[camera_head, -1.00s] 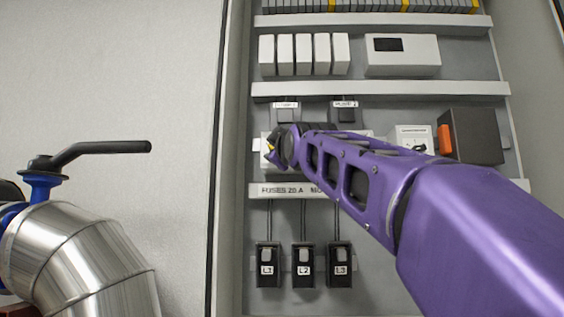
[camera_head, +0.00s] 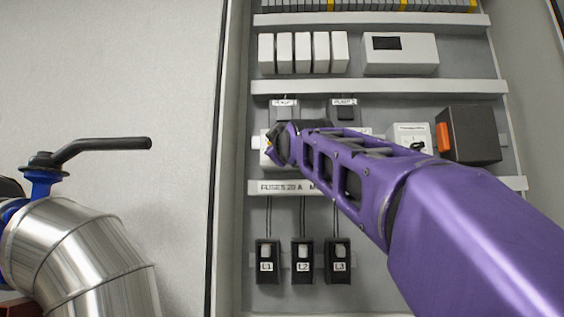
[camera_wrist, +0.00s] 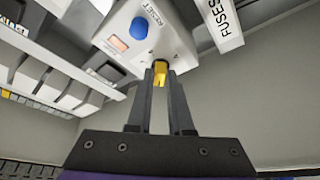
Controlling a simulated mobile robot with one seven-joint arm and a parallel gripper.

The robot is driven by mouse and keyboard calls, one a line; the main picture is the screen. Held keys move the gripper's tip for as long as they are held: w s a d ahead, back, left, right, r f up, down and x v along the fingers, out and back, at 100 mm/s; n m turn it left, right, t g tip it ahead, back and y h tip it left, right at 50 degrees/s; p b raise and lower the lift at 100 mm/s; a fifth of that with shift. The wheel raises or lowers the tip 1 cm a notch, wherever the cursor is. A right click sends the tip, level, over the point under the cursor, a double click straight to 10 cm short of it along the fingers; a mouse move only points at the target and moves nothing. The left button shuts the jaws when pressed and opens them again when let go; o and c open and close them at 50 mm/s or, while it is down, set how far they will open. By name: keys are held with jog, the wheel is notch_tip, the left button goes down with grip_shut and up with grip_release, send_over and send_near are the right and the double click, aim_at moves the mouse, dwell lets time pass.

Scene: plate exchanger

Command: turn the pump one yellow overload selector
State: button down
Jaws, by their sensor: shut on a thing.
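The yellow overload selector (camera_wrist: 159,88) sits on the face of a light grey overload relay (camera_wrist: 178,38), which also carries a blue reset button (camera_wrist: 140,28) and a small orange window. In the wrist view my gripper (camera_wrist: 160,72) is shut on the selector, one finger on each side of it. The selector's tip is partly hidden between the fingers. In the head view my gripper (camera_head: 270,147) is at the relay under the left pump label, and my purple arm hides most of the relay.
Fuse holders L1, L2 and L3 (camera_head: 303,263) hang below a labelled rail. A black box with an orange handle (camera_head: 444,138) and a white switch (camera_head: 411,138) stand to the right. A blue valve with a black lever (camera_head: 100,148) is outside the cabinet at left.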

jog(key=shift+a+f+m+t+h+b, duration=0.15)
jog(key=shift+m+t+h+b, duration=0.25)
jog(key=shift+m+h+b, duration=1.2)
jog(key=shift+a+r+m+t+h+b, duration=0.15)
jog(key=shift+m+t+h+b, duration=0.45)
jog(key=shift+m, duration=2)
jog(key=shift+a+f+m+t+h+b, duration=0.2)
jog(key=shift+m+h+b, duration=0.5)
jog(key=shift+m+b, duration=1.05)
jog(key=shift+m+p, duration=0.35)
jog(key=shift+m, duration=0.3)
jog(key=c, duration=0.8)
grip_release()
jog(key=shift+d+f, duration=0.1)
